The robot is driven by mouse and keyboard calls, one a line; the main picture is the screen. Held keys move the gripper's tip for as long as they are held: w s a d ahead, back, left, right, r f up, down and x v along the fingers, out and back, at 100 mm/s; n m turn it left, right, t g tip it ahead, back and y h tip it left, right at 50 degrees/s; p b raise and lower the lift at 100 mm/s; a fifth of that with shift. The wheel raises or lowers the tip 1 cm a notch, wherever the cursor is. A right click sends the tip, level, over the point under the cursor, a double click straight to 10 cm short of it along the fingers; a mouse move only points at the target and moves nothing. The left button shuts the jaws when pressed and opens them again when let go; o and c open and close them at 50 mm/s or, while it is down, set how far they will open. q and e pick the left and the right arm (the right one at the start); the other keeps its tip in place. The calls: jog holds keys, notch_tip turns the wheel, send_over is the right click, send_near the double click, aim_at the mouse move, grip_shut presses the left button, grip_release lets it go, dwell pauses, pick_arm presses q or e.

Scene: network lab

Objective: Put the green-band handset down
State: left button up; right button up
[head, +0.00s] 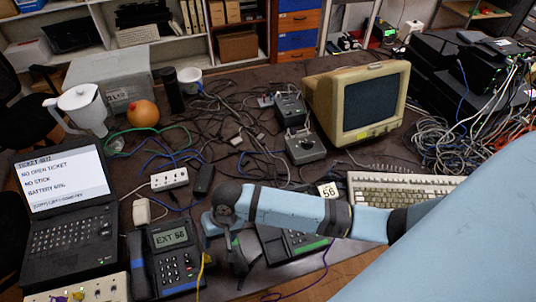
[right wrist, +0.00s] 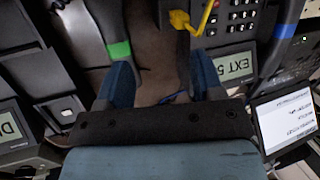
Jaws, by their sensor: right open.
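The green-band handset shows in the right wrist view (right wrist: 105,24) as a dark bar with a bright green band. It also shows in the head view (head: 238,258), at the left side of a dark desk phone (head: 303,241). I cannot tell whether it is fully seated in that phone's cradle. My right gripper (right wrist: 160,72) is open, with nothing between its fingers. Its left finger is close to the green band, and I cannot tell if they touch. In the head view the gripper (head: 224,234) points down and my forearm hides part of the phone. My left gripper is not in view.
The EXT 56 phone (head: 173,262) stands left of my gripper with its blue-band handset (head: 138,266). A yellow cable (head: 203,264) runs between. A laptop (head: 70,225), power strip (head: 169,179), keyboard (head: 398,188) and monitor (head: 357,104) crowd the table. Loose cables cover its middle.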

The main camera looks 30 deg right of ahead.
jog(key=s+t, duration=0.1)
jog(key=s+f+n+t+y, duration=0.1)
jog(key=t, duration=0.1)
jog(key=s+f+t+y, duration=0.1)
jog(key=t, duration=0.1)
jog(key=shift+s+d+f+n, duration=0.1)
jog(key=shift+s+d+n, duration=0.1)
jog(key=shift+s+n, duration=0.15)
jog(key=s+d+n+t, duration=0.1)
jog(key=s+d+t, duration=0.1)
jog(key=d, duration=0.1)
jog(key=s+d+n+t+h, duration=0.1)
jog(key=s+d+t, duration=0.1)
jog(key=d, duration=0.1)
jog(key=s+d+n+t+h, duration=0.1)
jog(key=s+d+t, duration=0.1)
jog(key=d, duration=0.2)
jog(key=shift+s+r, duration=0.2)
jog(key=shift+s, duration=0.2)
